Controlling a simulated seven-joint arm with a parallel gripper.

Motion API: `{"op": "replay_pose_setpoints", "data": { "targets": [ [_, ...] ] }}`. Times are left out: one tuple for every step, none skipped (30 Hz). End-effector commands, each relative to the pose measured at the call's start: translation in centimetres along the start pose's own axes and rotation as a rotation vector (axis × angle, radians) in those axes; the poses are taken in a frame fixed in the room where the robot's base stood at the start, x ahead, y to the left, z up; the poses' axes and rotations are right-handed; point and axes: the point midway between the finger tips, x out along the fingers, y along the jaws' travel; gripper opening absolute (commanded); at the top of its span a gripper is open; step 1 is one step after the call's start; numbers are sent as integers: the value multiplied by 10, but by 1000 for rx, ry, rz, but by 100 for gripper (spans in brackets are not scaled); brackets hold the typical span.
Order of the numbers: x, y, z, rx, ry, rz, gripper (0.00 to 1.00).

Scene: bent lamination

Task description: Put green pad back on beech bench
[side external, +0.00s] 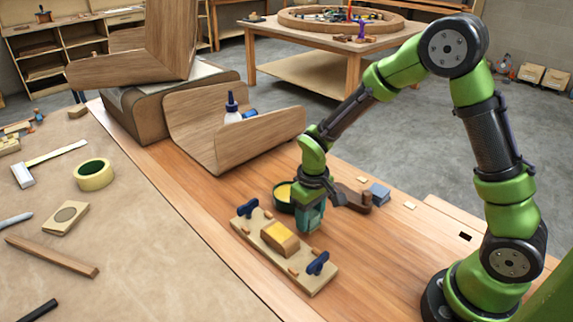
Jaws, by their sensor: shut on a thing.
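My gripper (313,200) is shut on a dark green-teal block (309,219), which appears to be the green pad. I cannot tell whether the pad's lower end touches the surface below. The wooden bench (375,250), reddish-brown with visible grain, runs under the board and my arm.
The board carries a yellow-topped block (280,239) and two blue clamps (317,263). Just behind my gripper are a dark round tin (283,196), a brown wooden tool (355,197) and a blue-grey block (379,194). Curved wood panels (232,145) stand farther back. Bench at right is mostly clear.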

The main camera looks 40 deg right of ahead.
Motion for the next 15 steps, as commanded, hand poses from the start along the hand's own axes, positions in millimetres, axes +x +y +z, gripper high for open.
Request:
{"op": "replay_pose_setpoints", "data": {
  "targets": [
    [1, 0, 0, 1, 0, 0, 26],
    [1, 0, 0, 1, 0, 0, 26],
    [0, 0, 0, 0, 0, 0, 26],
    [0, 0, 0, 1, 0, 0, 26],
    [0, 0, 0, 0, 0, 0, 26],
    [0, 0, 0, 0, 0, 0, 26],
    [1, 0, 0, 0, 0, 0, 26],
    [1, 0, 0, 0, 0, 0, 26],
    [3, 0, 0, 0, -1, 0, 26],
    [4, 0, 0, 0, -1, 0, 26],
    [4, 0, 0, 0, 0, 0, 52],
    [4, 0, 0, 0, 1, 0, 58],
    [4, 0, 0, 0, 0, 0, 63],
    [4, 0, 0, 0, 0, 0, 67],
    [4, 0, 0, 0, 0, 0, 74]
  ]
}}
